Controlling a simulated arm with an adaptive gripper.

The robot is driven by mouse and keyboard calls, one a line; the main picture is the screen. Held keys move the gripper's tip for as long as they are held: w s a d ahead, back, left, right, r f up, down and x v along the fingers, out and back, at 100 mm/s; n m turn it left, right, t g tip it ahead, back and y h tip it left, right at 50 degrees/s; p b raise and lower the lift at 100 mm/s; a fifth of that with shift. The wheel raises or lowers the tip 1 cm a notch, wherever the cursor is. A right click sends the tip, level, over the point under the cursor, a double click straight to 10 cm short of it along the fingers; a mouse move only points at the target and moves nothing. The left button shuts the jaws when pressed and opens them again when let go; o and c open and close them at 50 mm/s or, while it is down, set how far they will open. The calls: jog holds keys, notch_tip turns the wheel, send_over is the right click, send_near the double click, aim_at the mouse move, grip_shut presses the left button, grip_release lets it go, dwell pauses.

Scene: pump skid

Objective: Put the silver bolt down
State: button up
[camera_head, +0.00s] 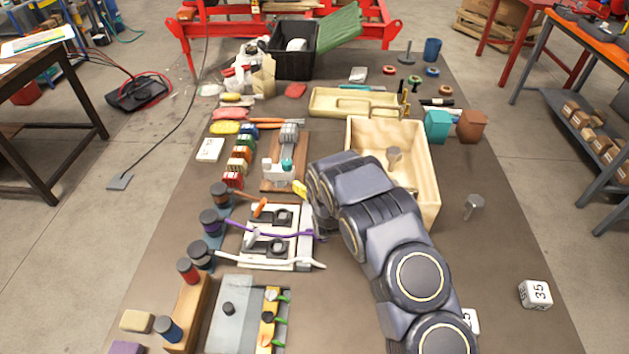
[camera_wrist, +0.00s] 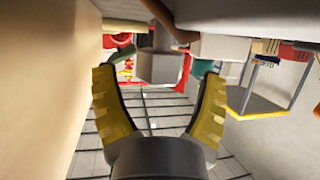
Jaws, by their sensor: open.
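A silver piece with a blocky head, which looks like the silver bolt (camera_head: 289,132), stands on a brown wooden board (camera_head: 271,180) left of the wooden crate. The wrist view shows a grey blocky head on a narrower shank (camera_wrist: 158,66) between the fingers' directions and beyond their tips; I take it for the same bolt. My gripper (camera_wrist: 155,82) is open, with nothing between its yellow fingers. In the head view, my arm hides most of the gripper; one yellow finger (camera_head: 300,189) shows beside the white fixture (camera_head: 277,174).
The wooden crate (camera_head: 432,190) stands close to the right of my gripper, with a grey bolt-like piece (camera_head: 394,155) inside. Another grey bolt-like piece (camera_head: 474,204) lies on the table at right. Cable fixtures (camera_head: 305,240) are near my arm.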

jog(key=v, duration=0.5)
jog(key=shift+o, duration=0.8)
jog(key=shift+s+d+r, duration=0.1)
jog(key=shift+s+r, duration=0.1)
jog(key=shift+s, duration=0.2)
